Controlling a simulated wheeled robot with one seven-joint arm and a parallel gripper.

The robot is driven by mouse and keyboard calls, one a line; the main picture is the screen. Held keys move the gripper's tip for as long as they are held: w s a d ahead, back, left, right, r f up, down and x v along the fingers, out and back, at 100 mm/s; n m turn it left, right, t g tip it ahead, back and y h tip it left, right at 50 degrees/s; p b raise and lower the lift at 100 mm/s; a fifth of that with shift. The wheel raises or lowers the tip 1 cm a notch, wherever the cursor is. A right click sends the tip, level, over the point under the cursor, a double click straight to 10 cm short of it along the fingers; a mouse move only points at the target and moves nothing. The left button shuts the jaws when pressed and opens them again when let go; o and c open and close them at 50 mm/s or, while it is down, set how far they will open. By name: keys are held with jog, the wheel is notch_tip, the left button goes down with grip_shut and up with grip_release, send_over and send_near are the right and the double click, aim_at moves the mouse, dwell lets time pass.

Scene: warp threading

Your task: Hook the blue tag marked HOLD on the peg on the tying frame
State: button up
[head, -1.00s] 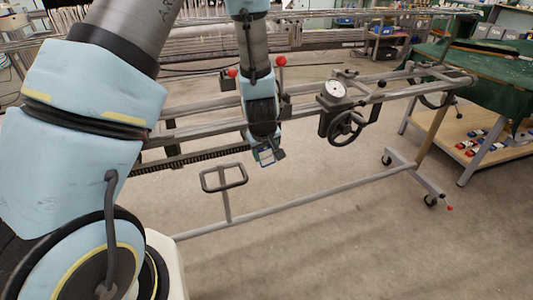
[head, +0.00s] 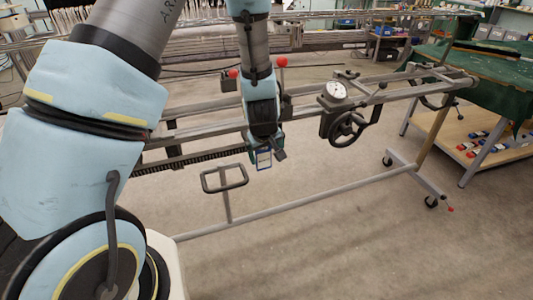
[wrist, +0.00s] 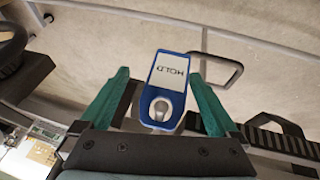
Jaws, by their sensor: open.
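The blue tag (wrist: 167,82), with a white face lettered HOLD, lies between the two green fingers of my gripper (wrist: 159,78) in the wrist view. The fingers are spread, with a gap on each side of the tag. A rounded grey metal end (wrist: 160,108) shows at the tag's hole; it looks like the peg, though how far the tag sits on it is hard to tell. In the head view the tag (head: 264,159) hangs just below my gripper, at the front of the tying frame (head: 205,155). The peg is hidden there.
A handwheel (head: 347,128) and a round dial (head: 334,90) stand on the frame to the right. A rectangular loop handle (head: 224,178) sits below left of the tag. A red-knobbed lever (head: 281,62) rises behind my wrist.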

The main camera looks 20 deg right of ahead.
jog(key=p+v, duration=0.1)
jog(key=v, duration=1)
jog(key=s+a+r+g+y, duration=0.1)
jog(key=a+r, duration=0.2)
jog(key=a, duration=1.1)
jog(key=a+r+m+g+y, duration=0.1)
jog(key=a+r, duration=0.3)
jog(key=a, duration=1.1)
jog(key=shift+s+g, duration=0.35)
jog(key=shift+g, duration=0.05)
dwell(2.5)
